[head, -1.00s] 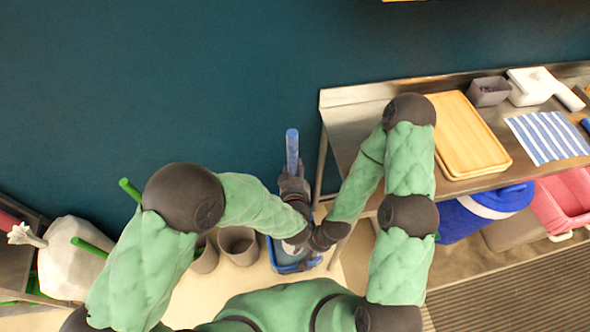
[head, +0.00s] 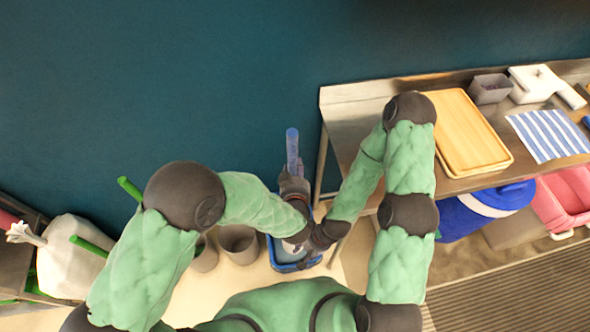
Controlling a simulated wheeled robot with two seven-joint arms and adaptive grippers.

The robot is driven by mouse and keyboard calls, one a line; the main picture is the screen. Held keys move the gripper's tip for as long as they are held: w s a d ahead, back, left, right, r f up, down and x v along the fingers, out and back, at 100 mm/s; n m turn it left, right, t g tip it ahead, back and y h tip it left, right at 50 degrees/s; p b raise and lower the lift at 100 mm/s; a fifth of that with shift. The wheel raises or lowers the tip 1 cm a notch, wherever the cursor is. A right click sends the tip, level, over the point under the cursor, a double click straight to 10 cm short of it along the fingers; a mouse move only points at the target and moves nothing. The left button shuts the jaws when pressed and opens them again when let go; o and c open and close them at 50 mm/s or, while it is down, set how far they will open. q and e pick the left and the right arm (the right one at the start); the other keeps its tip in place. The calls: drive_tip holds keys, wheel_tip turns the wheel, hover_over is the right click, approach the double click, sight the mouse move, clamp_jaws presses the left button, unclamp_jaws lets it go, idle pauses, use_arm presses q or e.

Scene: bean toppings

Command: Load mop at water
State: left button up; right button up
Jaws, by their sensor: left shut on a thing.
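The mop shows as a blue handle (head: 292,148) standing near upright in front of the dark wall. My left gripper (head: 293,183) is shut on the handle. Below it is a blue bucket (head: 278,264), partly covered by my arms, with something pale inside it. The mop's lower end is mostly hidden, so I cannot tell how it sits in the bucket. My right gripper (head: 313,245) is lower, over the bucket's right side; its fingers are too dark and covered to read. Water cannot be made out.
Two grey-brown bins (head: 239,244) stand left of the bucket. A metal table (head: 345,125) at right holds a wooden tray (head: 464,135), a striped cloth (head: 548,135) and a grey container (head: 489,88). A white sack (head: 68,258) stands at left.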

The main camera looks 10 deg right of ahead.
drive_tip(key=shift+f+b, duration=0.35)
idle(1.5)
wheel_tip(320, 180, up, 6)
drive_tip(key=p, duration=0.5)
drive_tip(key=shift+f+p, duration=0.1)
drive_tip(key=shift+p, duration=0.3)
idle(0.8)
